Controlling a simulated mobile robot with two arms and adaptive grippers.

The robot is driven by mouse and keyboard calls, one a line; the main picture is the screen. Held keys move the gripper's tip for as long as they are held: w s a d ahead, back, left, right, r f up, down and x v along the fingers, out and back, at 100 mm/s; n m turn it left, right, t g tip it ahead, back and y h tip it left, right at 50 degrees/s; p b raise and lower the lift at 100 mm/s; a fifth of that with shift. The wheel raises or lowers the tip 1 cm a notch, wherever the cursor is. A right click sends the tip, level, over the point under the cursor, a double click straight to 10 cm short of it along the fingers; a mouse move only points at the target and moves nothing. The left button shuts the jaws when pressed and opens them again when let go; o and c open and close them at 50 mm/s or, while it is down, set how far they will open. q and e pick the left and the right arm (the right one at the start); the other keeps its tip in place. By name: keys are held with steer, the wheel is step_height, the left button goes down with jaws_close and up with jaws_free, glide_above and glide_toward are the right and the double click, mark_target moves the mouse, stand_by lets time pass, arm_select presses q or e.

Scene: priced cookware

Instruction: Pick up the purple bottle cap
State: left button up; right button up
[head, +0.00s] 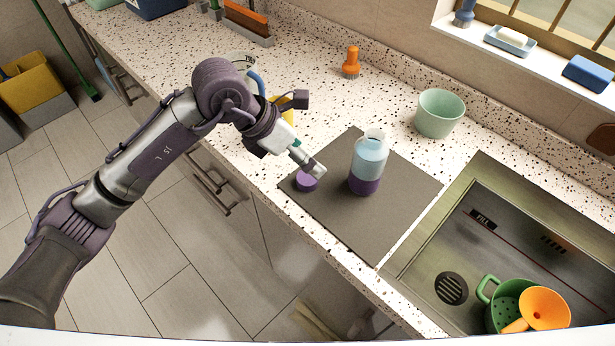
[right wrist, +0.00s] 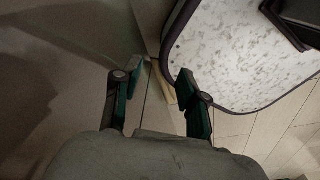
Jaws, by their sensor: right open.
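The purple bottle cap (head: 306,182) lies on the dark grey mat (head: 340,225), near its left corner. A bottle (head: 369,163) with a pale blue upper part and a purple lower part stands upright on the mat to the right of the cap. My left gripper (head: 314,170) is just above and beside the cap, its tip overlapping the cap's upper edge in the head view. Whether it touches the cap, and whether its fingers are apart, I cannot tell. My right gripper (right wrist: 160,72) is open and empty in the right wrist view, over the floor.
A sink (head: 440,255) with a green colander (head: 503,305) and an orange item (head: 545,308) lies right of the mat. A mint bowl (head: 440,113) and an orange brush-like item (head: 351,62) stand behind. A yellow object (head: 287,104) is partly hidden behind my left arm.

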arm_select(q)
steer(key=w+a+y, duration=0.2)
steer(key=a+y, duration=0.1)
steer(key=a, duration=0.1)
steer(key=p, duration=0.2)
glide_above(308, 176)
steer(key=s+a, duration=0.1)
steer(key=a, duration=0.2)
steer(key=shift+t, duration=0.3)
steer(key=f, duration=0.8)
steer(key=shift+s+d+f, duration=0.1)
steer(key=shift+s+d, duration=0.05)
steer(key=shift+d, duration=0.05)
steer(key=p+x, duration=0.1)
steer(key=x, duration=0.1)
steer(key=p+x, duration=0.1)
steer(key=x, duration=0.1)
steer(key=shift+d+f+p, duration=0.25)
steer(key=shift+d+p, duration=0.05)
steer(key=shift+d, duration=0.25)
steer(key=shift+f, duration=0.3)
steer(key=c, duration=1)
